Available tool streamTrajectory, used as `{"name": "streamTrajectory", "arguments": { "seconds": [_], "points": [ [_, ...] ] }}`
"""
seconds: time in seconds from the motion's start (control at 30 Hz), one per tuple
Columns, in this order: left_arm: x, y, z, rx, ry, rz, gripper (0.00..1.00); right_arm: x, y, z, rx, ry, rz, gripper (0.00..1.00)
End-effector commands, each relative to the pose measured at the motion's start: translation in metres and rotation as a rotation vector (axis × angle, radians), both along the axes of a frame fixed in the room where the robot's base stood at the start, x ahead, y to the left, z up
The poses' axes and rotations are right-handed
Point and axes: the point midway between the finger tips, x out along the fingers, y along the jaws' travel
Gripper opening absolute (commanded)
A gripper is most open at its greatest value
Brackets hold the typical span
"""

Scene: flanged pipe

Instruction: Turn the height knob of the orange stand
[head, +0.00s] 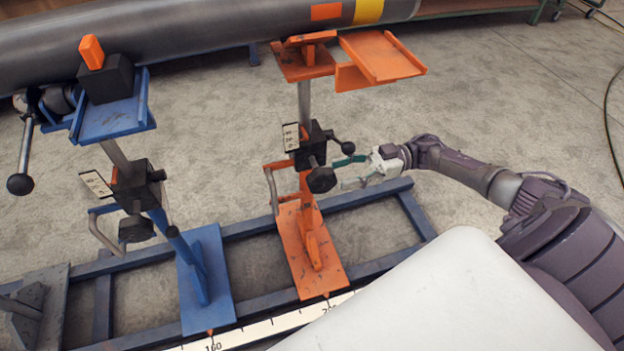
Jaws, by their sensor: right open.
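The orange stand (306,240) stands on a blue floor frame, with a grey post rising to an orange top under the pipe. On its post sits a black block with a dark round knob (321,180) facing me and a ball-ended lever (344,147) to its right. My right gripper (342,173) comes in from the right and is open. Its fingers point left, one above the other, close to the right side of the round knob. I cannot tell whether they touch it. My left gripper is not in view.
A blue stand (206,270) with its own knob (136,229) and handle stands to the left. A large grey pipe (200,35) crosses the back. The blue frame (365,195) and a scale strip (290,322) lie low. Open floor (480,90) is at right.

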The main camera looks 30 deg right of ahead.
Motion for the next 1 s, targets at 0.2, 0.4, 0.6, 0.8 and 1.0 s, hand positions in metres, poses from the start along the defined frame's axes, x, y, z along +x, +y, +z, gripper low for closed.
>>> {"name": "streamTrajectory", "arguments": {
  "seconds": [0.2, 0.4, 0.6, 0.8, 1.0],
  "points": [
    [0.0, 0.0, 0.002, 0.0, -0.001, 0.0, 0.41, 0.01, 0.045, 0.0, 0.003, -0.002, 0.002, 0.54],
    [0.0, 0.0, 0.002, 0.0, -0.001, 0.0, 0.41, 0.017, 0.07, -0.001, 0.001, -0.001, -0.001, 0.54],
    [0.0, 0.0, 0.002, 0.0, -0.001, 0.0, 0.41, 0.019, 0.078, -0.001, -0.001, -0.001, -0.002, 0.54],
    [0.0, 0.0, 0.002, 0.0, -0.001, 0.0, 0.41, 0.019, 0.079, -0.001, -0.001, -0.001, -0.002, 0.54],
    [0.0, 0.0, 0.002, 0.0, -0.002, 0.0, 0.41, 0.019, 0.078, -0.001, -0.001, -0.001, -0.002, 0.24]
  ]
}}
